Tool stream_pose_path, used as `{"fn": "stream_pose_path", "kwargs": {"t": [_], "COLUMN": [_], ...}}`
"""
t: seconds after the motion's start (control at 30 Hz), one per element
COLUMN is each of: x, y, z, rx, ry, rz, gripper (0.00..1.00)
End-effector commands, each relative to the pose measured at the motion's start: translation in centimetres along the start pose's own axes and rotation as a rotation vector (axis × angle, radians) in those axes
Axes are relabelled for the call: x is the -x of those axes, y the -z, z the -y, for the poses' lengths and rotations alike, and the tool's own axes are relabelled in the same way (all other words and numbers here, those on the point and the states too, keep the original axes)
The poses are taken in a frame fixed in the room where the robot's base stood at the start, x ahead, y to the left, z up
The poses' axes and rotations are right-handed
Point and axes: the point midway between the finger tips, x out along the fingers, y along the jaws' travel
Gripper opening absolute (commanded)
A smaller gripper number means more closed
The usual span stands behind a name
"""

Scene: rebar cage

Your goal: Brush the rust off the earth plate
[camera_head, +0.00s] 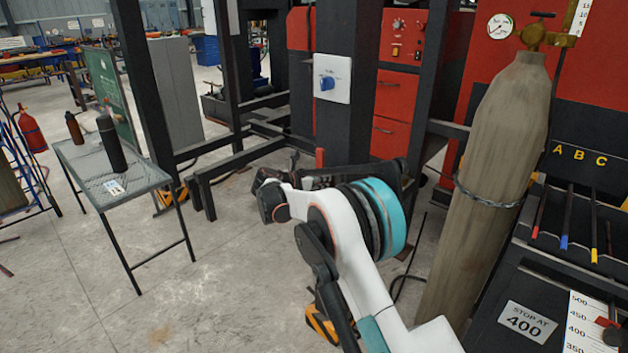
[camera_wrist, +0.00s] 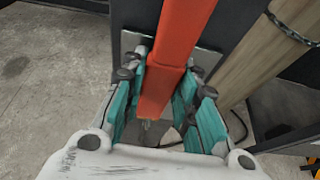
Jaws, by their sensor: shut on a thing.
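In the wrist view my gripper (camera_wrist: 166,66) is shut on an orange-red bar-like handle (camera_wrist: 184,28), with teal pads on both sides of it. The handle runs from the top of the picture down between the fingers. I cannot make out bristles. A grey flat plate (camera_wrist: 207,62) shows behind the handle, partly covered by it; I cannot tell whether it is the earth plate or whether the tool touches it. In the head view a small red piece (camera_head: 319,158) shows above my arm, likely the same handle; my fingers are not clear there.
A gas cylinder (camera_head: 497,185), chained upright, stands close right of my arm. Dark steel posts (camera_head: 347,60) and low frame bars (camera_head: 235,165) stand ahead. A mesh table (camera_head: 135,182) with a dark flask (camera_head: 111,143) is at left.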

Motion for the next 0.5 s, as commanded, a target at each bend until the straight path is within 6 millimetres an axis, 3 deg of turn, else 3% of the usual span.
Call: {"fn": "stream_pose_path", "kwargs": {"t": [0.5], "x": [0.0], "y": [0.0], "z": [2.5], "rx": [0.000], "ry": [0.002], "rz": [0.001], "gripper": [0.08]}}
